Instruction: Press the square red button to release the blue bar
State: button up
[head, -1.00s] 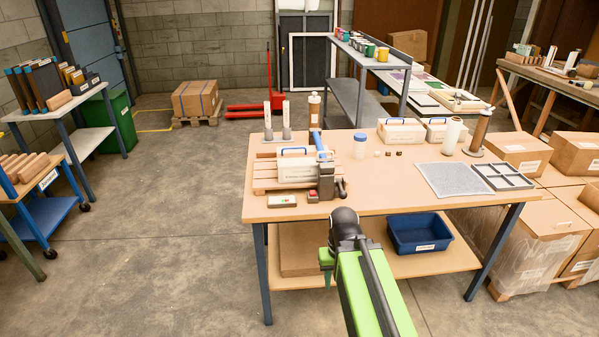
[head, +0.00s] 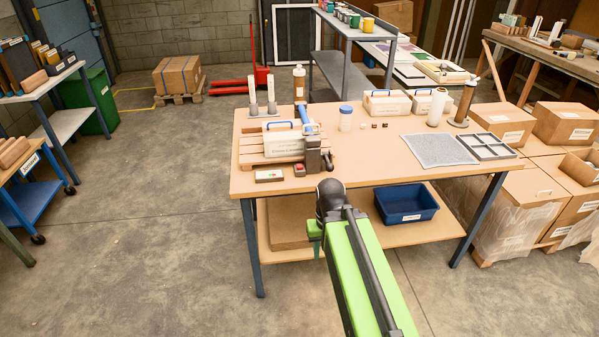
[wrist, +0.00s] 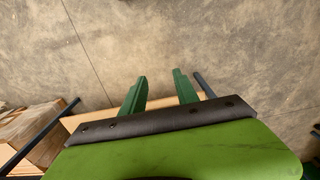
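The square red button (head: 300,169) sits on a small dark box at the front left of the table (head: 375,168). The blue bar (head: 305,117) stands tilted in the dark press body (head: 314,155), over a white case with a blue handle (head: 285,141) on a wooden pallet. My arm reaches toward the table's front edge, below and right of the button. My gripper (head: 315,240) hangs short of the table and apart from the button.
A small box with a green mark (head: 269,176) lies left of the button. A grey mat (head: 438,150) and a divided tray (head: 487,147) lie at the right. A blue bin (head: 405,206) is on the lower shelf. Floor left of the table is clear.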

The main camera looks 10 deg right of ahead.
dwell(0.4)
grip_shut()
dwell(1.6)
